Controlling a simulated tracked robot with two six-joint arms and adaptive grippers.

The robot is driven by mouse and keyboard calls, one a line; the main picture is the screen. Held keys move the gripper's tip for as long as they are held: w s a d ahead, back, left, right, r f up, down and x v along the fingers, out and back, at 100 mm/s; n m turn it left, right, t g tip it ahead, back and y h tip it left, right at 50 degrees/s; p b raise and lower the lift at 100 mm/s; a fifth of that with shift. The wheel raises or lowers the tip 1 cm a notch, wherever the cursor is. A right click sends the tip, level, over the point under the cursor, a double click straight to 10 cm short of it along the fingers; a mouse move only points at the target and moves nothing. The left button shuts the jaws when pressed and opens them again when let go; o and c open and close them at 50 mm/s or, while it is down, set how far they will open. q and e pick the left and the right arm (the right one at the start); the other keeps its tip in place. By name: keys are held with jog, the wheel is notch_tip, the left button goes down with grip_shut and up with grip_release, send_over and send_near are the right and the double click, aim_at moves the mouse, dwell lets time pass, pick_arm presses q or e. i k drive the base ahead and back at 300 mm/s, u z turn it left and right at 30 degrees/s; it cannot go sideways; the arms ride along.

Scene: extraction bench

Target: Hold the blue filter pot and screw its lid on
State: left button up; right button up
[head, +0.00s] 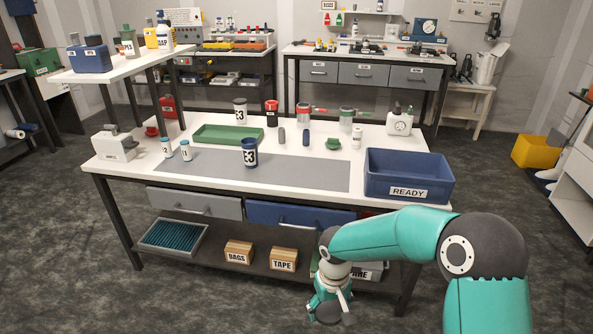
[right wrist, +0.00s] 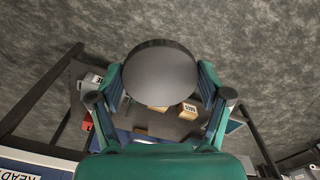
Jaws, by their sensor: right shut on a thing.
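The blue pot (head: 249,152), with a white "3" label, stands upright on the grey mat (head: 310,172) on the bench. Its top looks dark; I cannot tell whether it is open. My right gripper (head: 329,306) hangs low in front of the bench, well below and right of the pot, and is shut on a dark round thing. In the right wrist view, this dark grey disc (right wrist: 161,77) sits between both fingers (right wrist: 160,100). It looks like a lid, but its underside is hidden. My left gripper is not in view.
A blue READY crate (head: 409,161) stands at the bench's right end. A green tray (head: 228,134), a white-labelled pot (head: 240,111) and a red pot (head: 271,113) stand behind the blue pot. The lower shelf holds boxes, including TAPE (head: 284,260), near my gripper. Most of the mat is clear.

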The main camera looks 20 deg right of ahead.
aim_at(250, 151)
jog(key=z, duration=0.7)
jog(key=i, duration=1.05)
jog(key=u, duration=0.05)
jog(key=k, duration=0.9)
jog(key=z, duration=0.2)
jog(key=i, duration=0.9)
jog(key=u, duration=0.1)
